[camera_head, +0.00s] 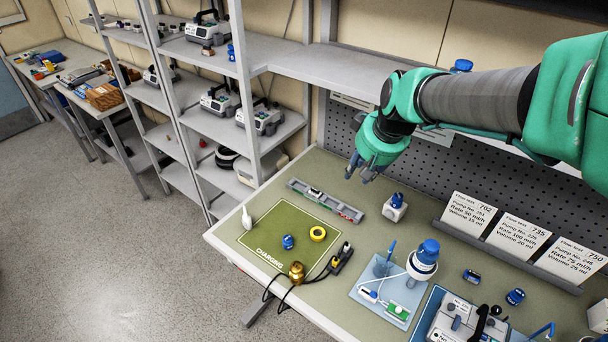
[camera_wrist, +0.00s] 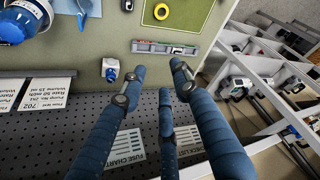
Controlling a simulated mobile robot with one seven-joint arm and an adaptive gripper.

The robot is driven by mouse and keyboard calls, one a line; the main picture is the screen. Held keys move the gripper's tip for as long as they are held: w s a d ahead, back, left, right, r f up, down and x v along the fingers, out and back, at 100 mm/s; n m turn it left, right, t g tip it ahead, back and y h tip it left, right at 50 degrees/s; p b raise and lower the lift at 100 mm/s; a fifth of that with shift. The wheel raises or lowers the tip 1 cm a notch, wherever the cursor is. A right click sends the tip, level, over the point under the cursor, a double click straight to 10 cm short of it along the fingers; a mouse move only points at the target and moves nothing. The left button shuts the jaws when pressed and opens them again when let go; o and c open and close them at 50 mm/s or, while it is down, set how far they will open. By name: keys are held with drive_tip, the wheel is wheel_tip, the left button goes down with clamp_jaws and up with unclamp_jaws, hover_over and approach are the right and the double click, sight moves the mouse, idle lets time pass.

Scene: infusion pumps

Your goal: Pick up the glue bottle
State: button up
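A small white bottle with a narrow nozzle (camera_head: 246,217), which looks like the glue bottle, stands upright at the left corner of the green charging mat (camera_head: 270,222). I cannot make it out in the wrist view. My gripper (camera_head: 362,170) is above the back of the workbench, to the right of the bottle and well apart from it. In the wrist view my gripper (camera_wrist: 160,76) shows several blue fingers spread apart, with nothing between them.
The mat holds a blue item (camera_head: 288,241) and a yellow tape ring (camera_head: 318,233). A grey rail (camera_head: 325,200) lies behind it. A white-and-blue device (camera_head: 395,207), a blue-capped container (camera_head: 423,260) and card stands (camera_head: 470,215) are to the right. Metal shelving (camera_head: 215,125) rises at the left.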

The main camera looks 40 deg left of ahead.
drive_tip(key=s+a+f+n, duration=0.1)
drive_tip(key=s+a+f, duration=0.2)
drive_tip(key=a, duration=0.7)
drive_tip(key=s+a+f+n+g+p, duration=0.1)
drive_tip(key=s+a+f, duration=0.3)
drive_tip(key=a+f, duration=0.4)
drive_tip(key=s+a+f+n+g, duration=0.1)
drive_tip(key=s+a+f+n, duration=0.2)
drive_tip(key=a, duration=1)
wheel_tip(320, 180, down, 2)
drive_tip(key=shift+s+f+y+p, duration=0.2)
drive_tip(key=shift+s+y+p, duration=0.1)
drive_tip(key=shift+s, duration=0.25)
drive_tip(key=shift+a+f, duration=0.1)
hover_over(244, 207)
drive_tip(key=d, duration=0.2)
wheel_tip(244, 207, down, 8)
drive_tip(key=shift+s+r, duration=0.1)
drive_tip(key=shift+s, duration=0.05)
drive_tip(key=shift+d+x, duration=0.1)
drive_tip(key=shift+x, duration=0.7)
drive_tip(key=shift+d+x, duration=0.15)
drive_tip(key=shift+x, duration=1.75)
